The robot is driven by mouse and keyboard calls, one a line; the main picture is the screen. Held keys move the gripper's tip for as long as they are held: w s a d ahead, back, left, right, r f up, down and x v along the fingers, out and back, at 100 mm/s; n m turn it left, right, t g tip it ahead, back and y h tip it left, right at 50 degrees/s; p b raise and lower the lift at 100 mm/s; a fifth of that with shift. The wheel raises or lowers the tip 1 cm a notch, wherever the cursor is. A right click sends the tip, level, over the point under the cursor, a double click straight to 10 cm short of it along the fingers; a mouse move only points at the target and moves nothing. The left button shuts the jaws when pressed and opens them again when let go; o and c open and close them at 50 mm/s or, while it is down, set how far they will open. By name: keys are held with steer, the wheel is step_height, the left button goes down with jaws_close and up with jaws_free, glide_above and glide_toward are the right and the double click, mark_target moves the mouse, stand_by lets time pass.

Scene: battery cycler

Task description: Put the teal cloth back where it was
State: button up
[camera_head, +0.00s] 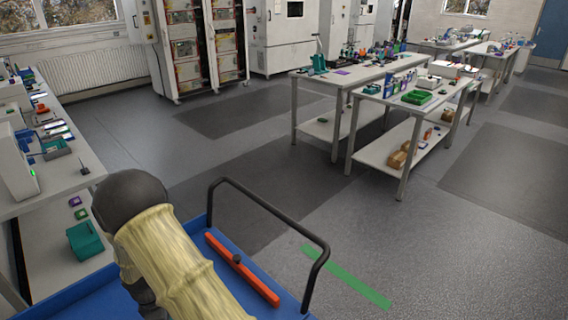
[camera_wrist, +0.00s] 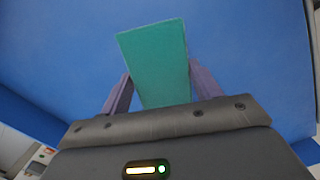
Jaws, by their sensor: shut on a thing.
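The teal cloth (camera_wrist: 153,60) shows in the wrist view as a flat, straight-edged teal piece. My gripper (camera_wrist: 160,78) is shut on it, with one purple-grey finger at each side. The cloth stretches out past the fingertips over a plain blue surface (camera_wrist: 70,60); I cannot tell whether it touches that surface. In the head view my sleeved arm reaches down over the blue cart top (camera_head: 195,228), and my gripper and the cloth are hidden.
A black handle rail (camera_head: 275,210) rises from the cart, with an orange-red bar (camera_head: 240,268) beside it. Two white tables (camera_head: 318,78) stand beyond open grey floor (camera_head: 420,220).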

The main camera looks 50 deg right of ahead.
steer(key=m, duration=0.2)
steer(key=d+m, duration=0.1)
steer(key=m, duration=0.4)
steer(key=shift+d+f+g, duration=0.25)
steer(key=shift+f+g, duration=0.15)
steer(key=m, duration=0.5)
steer(key=shift+d+f+y, duration=0.15)
steer(key=shift+d+y, duration=0.15)
steer(key=shift+y, duration=0.1)
steer(key=shift+w, duration=0.1)
